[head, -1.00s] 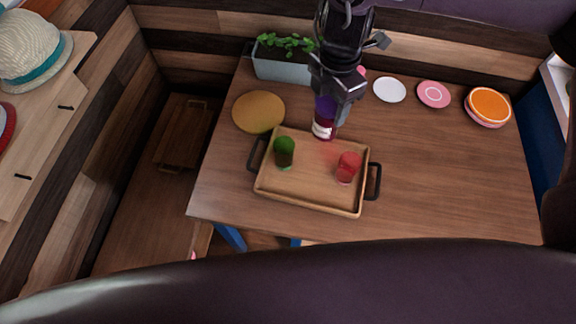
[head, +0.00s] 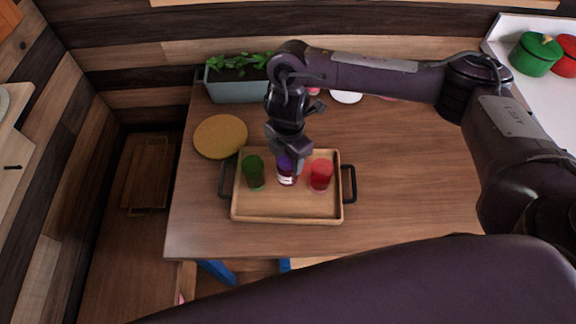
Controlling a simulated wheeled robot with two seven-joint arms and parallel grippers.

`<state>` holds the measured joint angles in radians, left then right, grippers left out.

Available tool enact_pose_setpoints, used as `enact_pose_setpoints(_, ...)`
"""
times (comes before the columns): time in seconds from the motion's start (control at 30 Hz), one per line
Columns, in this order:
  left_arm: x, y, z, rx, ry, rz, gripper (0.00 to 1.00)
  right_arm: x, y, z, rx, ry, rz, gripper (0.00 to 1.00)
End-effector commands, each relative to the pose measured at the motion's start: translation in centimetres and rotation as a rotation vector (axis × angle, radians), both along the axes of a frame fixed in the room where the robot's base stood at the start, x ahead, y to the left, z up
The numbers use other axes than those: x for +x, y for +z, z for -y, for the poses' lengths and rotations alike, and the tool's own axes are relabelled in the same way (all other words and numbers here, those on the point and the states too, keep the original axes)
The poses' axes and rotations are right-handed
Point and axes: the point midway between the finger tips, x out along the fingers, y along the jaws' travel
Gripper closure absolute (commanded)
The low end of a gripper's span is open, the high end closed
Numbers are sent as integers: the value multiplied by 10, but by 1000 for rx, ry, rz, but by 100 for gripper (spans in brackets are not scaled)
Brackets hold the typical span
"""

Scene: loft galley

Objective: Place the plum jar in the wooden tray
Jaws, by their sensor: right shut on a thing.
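The plum jar (head: 286,178) is dark purple with a pale label. It is upright over the wooden tray (head: 287,214), between a green glass (head: 254,174) and a red glass (head: 321,176). My right gripper (head: 287,160) comes down from above and is shut on the jar's upper part. The gripper hides the jar's top. I cannot tell whether the jar's base touches the tray floor. The tray has black handles on its left and right sides. My left gripper is not in view.
A round yellow-brown mat (head: 221,137) lies behind the tray on the left. A planter (head: 238,90) stands at the back, with a white plate (head: 346,97) right of it. Green and red pots (head: 535,54) stand far right. The table (head: 410,170) right of the tray is clear.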

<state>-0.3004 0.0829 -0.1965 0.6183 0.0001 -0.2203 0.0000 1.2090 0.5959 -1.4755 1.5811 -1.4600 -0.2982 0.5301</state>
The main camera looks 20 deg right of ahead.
Motion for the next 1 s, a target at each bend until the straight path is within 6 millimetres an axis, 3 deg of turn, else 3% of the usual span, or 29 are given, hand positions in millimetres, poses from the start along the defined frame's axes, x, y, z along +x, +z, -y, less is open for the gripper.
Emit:
enact_pose_setpoints(0.27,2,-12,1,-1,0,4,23,-1,-36,-1,1,-1,-2,96)
enact_pose_setpoints(0.7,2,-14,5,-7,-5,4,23,0,-42,0,0,0,0,96)
enact_pose_setpoints(0.73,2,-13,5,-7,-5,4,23,0,-42,0,0,0,0,44)
enact_pose_setpoints(0.87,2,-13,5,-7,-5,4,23,0,-42,0,0,0,-1,27)
enact_pose_setpoints(1.0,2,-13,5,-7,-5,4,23,0,-42,0,0,0,-1,25)
